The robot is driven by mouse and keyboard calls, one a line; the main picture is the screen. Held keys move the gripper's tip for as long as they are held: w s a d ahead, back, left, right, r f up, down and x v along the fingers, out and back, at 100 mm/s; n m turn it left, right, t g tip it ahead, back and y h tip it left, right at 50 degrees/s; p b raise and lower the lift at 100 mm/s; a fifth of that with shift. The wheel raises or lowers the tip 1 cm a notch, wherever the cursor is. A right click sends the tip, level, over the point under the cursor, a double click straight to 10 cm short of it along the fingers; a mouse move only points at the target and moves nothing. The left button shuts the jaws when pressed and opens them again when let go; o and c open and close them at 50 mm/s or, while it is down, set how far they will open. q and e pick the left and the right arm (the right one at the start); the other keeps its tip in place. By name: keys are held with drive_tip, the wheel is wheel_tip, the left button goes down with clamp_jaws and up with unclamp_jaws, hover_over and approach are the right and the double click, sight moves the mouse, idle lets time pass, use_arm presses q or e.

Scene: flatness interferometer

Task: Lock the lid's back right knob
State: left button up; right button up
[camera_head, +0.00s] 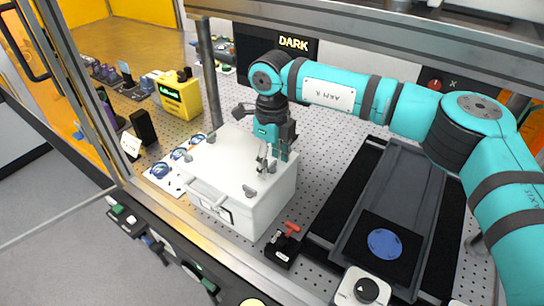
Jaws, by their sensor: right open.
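A white box with a pale flat lid (228,160) stands on the perforated table, with a handle (207,194) on its near side. Small grey knobs sit near the lid's edges: one at the back left (211,138), one at the front left (188,157), one at the front right (249,191). The back right knob (271,168) is small and close to my gripper's fingers. My right gripper (272,158) points down over the back right part of the lid and is open. I cannot tell whether its fingers touch the knob. My left gripper is out of view.
A dark tray (390,200) with a blue disc (384,243) lies right of the box. A red-handled black fixture (284,244) stands close to the box's near right corner. A yellow device (180,95) stands at the back left. A metal post (207,75) rises behind the box.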

drive_tip(key=shift+c, duration=0.4)
drive_tip(key=c, duration=1.1)
drive_tip(key=shift+f+m+b, duration=0.2)
drive_tip(key=shift+m+b, duration=0.7)
drive_tip(key=shift+b, duration=0.3)
clamp_jaws()
drive_tip(key=m+b, duration=0.5)
drive_tip(key=m, duration=0.1)
drive_tip(key=shift+w+r+b, duration=0.1)
drive_tip(key=shift+b, duration=0.25)
drive_tip(key=m+b, duration=0.3)
drive_tip(key=m, duration=0.2)
drive_tip(key=shift+m+b, duration=0.3)
drive_tip(key=shift+w+m+b, duration=0.1)
drive_tip(key=shift+m+b, duration=0.9)
drive_tip(key=shift+m, duration=1)
